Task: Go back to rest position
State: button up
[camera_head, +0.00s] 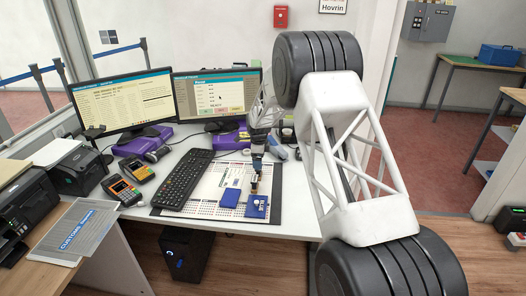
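My gripper (256,172) hangs low over the white desk, at the right part of a white printed mat (207,187). Its fingers are very small in this view, and I cannot tell whether they are open or shut. A small dark and tan piece shows at its tip; I cannot tell whether it is held or part of the gripper. Just below the tip, a blue booklet (256,208) lies on the mat. A second blue booklet (230,198) lies left of it, with a white paper (234,176) behind. My large white arm link fills the right side and hides part of the desk.
A black keyboard (186,178) lies left of the mat. Two monitors (124,101) (217,92) stand behind. Two card terminals (122,190) (137,169), printers (77,170) and a customs folder (76,232) are at left. A grey-white handheld device (277,150) lies near the arm.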

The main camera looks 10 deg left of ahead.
jog(key=s+d+r+n+t, duration=0.1)
jog(key=s+d+r+n, duration=0.2)
jog(key=s+d+r, duration=0.7)
jog(key=s+d+r+n, duration=0.3)
jog(key=s+d+r, duration=0.35)
jog(key=r, duration=0.65)
jog(key=s+d+r+n, duration=0.2)
jog(key=s+d+r, duration=0.3)
jog(key=s, duration=0.4)
jog(key=s+d+r+n, duration=0.3)
jog(key=s+d+r, duration=0.1)
jog(key=s, duration=0.6)
jog(key=s+d+n, duration=0.3)
jog(key=s+d, duration=0.1)
jog(key=s, duration=1)
jog(key=s+d+f+n+t, duration=0.1)
jog(key=s+d+n, duration=0.2)
jog(key=s, duration=1.1)
jog(key=shift+s+d+f+n+t, duration=0.3)
jog(key=shift+s+d+n, duration=0.1)
jog(key=shift+d, duration=0.2)
